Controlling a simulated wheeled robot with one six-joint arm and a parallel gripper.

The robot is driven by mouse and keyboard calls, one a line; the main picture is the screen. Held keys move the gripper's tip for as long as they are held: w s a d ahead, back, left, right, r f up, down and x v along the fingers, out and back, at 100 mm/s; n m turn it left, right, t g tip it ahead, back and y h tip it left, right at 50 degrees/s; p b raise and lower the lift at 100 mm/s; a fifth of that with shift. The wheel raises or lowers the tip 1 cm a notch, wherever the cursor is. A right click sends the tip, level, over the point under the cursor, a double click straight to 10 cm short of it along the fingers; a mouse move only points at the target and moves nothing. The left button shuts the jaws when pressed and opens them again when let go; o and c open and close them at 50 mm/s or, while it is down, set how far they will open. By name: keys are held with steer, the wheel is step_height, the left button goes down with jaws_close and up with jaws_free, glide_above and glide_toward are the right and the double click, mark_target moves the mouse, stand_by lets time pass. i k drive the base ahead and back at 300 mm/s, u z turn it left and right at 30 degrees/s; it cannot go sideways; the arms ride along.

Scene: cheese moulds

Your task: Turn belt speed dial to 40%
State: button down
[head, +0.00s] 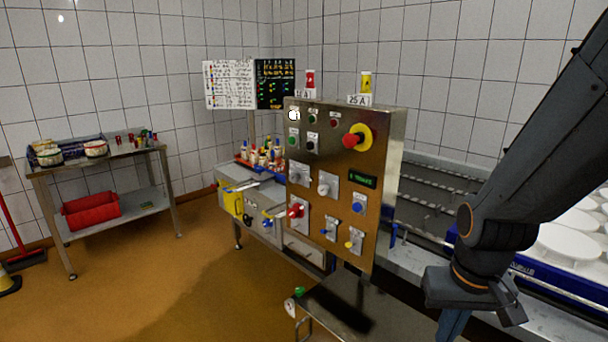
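A steel control panel (338,150) stands upright at the picture's middle. It carries two grey rotary dials side by side, a left dial (298,173) and a right dial (327,185). Their labels and scale marks are too small to read, so I cannot tell which one is the belt speed dial or where it points. A small display with green text (362,181) sits right of the dials, also unreadable. My gripper (474,290) hangs at lower right, well apart from the panel. Its fingers are not clear enough to tell open from shut.
The panel also has a red emergency button (351,140), a red rotary switch (295,211), a blue button (358,207) and small levers below. A dark-topped steel stand (340,305) is in front. A conveyor (425,190) runs behind. A side table (100,160) stands left; open floor lies between.

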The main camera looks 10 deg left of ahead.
mark_target(294, 177)
steer(key=k, duration=0.5)
steer(key=u, duration=2.15)
steer(key=i, duration=1.5)
steer(key=z, duration=2.2)
